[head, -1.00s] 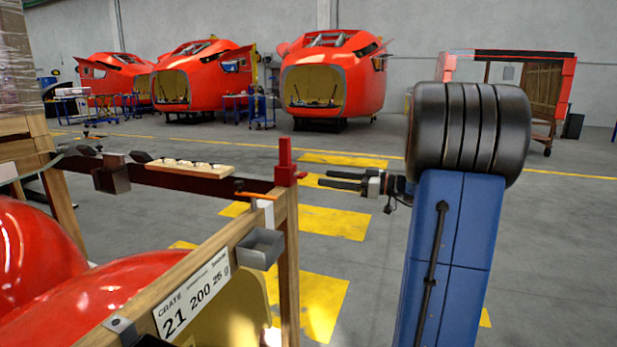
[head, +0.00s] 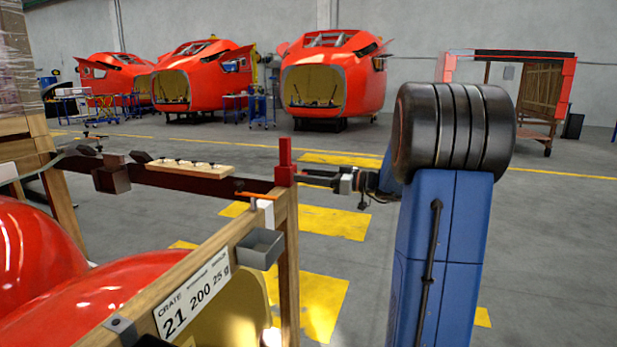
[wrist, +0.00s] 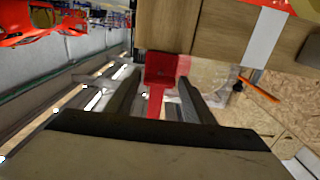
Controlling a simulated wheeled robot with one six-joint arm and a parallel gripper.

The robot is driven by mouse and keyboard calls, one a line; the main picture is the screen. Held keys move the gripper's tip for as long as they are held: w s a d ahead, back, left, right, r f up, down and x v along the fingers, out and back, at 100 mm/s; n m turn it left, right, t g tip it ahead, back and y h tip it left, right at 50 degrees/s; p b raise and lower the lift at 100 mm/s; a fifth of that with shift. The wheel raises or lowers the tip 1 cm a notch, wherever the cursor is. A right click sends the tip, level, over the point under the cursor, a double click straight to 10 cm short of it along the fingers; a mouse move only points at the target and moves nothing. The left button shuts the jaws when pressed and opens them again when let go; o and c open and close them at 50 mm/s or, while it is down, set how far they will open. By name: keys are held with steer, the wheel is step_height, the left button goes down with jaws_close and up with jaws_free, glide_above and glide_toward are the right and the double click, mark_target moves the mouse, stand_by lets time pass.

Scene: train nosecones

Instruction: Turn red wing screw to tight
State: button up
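A red upright piece (head: 285,163), which I take to be the red wing screw, stands on top of the wooden corner post. It also shows in the wrist view (wrist: 163,70), with a narrower red part reaching down between my fingers. My gripper (head: 302,178) is level with its lower part, coming from the right. In the wrist view my gripper (wrist: 158,78) has its two dark fingers apart, one on each side of the red part. I cannot tell whether either finger touches it.
A dark red beam (head: 215,184) runs left from the post, bearing a wooden strip (head: 188,168) with several dark screws. An orange rod (head: 257,196) and a grey bin (head: 260,248) are on the wooden crate (head: 225,236).

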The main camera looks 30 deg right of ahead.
steer(key=c, duration=0.7)
steer(key=shift+m, duration=0.3)
steer(key=m, duration=1.7)
steer(key=shift+w+d+f, duration=0.1)
steer(key=shift+f, duration=0.05)
steer(key=shift+m, duration=0.3)
steer(key=o, duration=1.1)
steer(key=shift+c, duration=0.2)
